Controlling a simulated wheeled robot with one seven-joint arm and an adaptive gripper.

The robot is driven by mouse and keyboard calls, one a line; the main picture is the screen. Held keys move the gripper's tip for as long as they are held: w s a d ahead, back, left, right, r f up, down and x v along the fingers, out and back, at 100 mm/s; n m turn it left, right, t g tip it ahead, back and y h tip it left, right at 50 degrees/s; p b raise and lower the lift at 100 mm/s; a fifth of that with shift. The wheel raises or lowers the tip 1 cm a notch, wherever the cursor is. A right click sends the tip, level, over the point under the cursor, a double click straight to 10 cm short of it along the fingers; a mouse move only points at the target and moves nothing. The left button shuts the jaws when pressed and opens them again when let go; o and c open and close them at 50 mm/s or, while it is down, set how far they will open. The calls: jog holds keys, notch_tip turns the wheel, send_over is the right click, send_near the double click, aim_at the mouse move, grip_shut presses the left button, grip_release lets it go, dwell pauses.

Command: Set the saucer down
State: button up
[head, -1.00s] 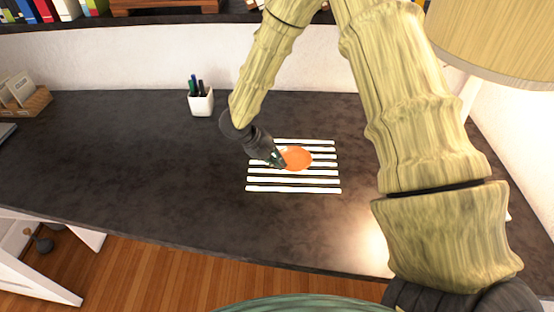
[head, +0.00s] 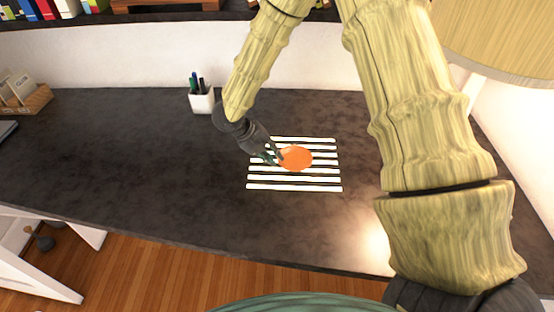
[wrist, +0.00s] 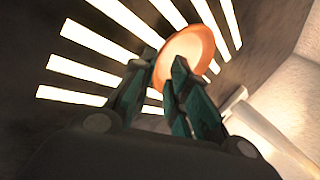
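The orange saucer (head: 297,159) lies on the white-striped mat (head: 290,188) on the dark desk. In the wrist view the saucer (wrist: 190,45) appears beyond my fingertips, over the mat's white stripes (wrist: 90,38). My gripper (head: 278,156) is at the saucer's left edge, low over the mat. In the wrist view my gripper's two dark green fingers (wrist: 161,70) stand apart, with the saucer's near rim between them. The right finger covers part of the saucer. I see no clear contact between the fingers and the rim.
A white pen cup (head: 202,101) stands behind and left of the mat. A box of cards (head: 25,98) sits at the far left. A lamp with a pale shade (head: 505,35) is at the right. The desk (head: 120,160) is clear left of the mat.

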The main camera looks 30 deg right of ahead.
jog(key=s+b+v, duration=0.1)
jog(key=v, duration=0.7)
jog(key=shift+w+a+r, duration=0.25)
jog(key=shift+w+r, duration=0.1)
jog(key=shift+w, duration=0.1)
